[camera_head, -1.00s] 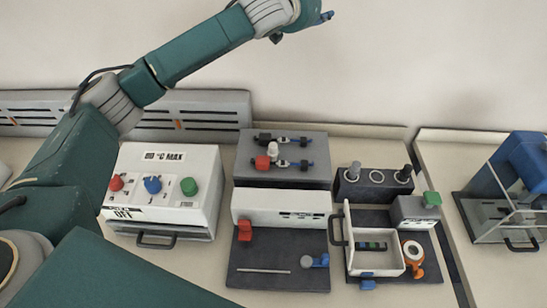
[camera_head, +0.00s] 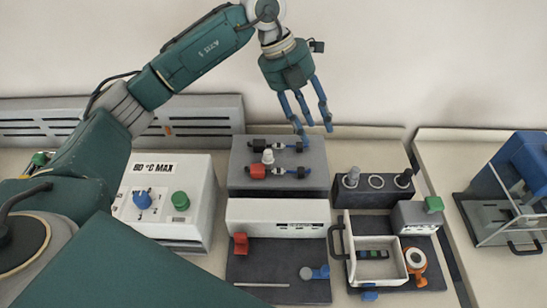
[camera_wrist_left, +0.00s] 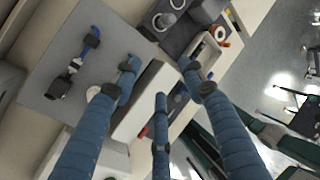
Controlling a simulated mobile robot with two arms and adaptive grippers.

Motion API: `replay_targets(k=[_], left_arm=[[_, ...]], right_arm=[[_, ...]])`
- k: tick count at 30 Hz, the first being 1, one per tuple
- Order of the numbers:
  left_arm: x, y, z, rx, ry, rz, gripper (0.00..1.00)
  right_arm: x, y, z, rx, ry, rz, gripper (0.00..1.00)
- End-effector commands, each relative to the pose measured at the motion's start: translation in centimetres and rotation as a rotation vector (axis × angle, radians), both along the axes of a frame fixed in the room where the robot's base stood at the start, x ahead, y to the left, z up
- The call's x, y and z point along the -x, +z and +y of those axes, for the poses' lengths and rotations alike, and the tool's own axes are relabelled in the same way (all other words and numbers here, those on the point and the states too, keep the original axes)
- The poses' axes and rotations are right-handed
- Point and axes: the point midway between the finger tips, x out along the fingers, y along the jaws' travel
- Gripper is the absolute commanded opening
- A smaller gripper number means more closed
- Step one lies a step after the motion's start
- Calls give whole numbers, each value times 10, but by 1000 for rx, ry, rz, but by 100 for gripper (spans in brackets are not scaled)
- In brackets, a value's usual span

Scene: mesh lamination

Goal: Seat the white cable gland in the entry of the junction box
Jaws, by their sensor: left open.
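A small white upright part (camera_head: 268,156) stands beside a red block on the raised grey plate (camera_head: 240,180). I cannot tell whether it is the cable gland. The open white box (camera_head: 350,243) at right centre, with a dark and green terminal strip (camera_head: 373,254) inside, looks like the junction box; its entry is not clear. My left gripper (camera_head: 313,128) is open and empty, its blue fingers pointing down above the plate's back right part. Its spread fingers also show in the left wrist view (camera_wrist_left: 152,88), over the plate's edge. My right gripper is out of view.
A dark rack (camera_head: 345,198) with round holders stands behind the open box. A white control box (camera_head: 195,215) stands at left. A blue machine (camera_head: 525,165) is at far right.

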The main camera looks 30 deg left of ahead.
Motion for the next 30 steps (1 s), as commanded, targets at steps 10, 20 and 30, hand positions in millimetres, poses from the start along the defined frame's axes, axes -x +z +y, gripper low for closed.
replay_targets(k=[10,20,30], left_arm=[[19,-29,117,-431,89,83,42],[20,-75,117,-432,89,86,42],[23,-109,110,-432,87,88,42]], right_arm=[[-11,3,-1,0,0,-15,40],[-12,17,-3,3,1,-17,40],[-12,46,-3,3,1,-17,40]])
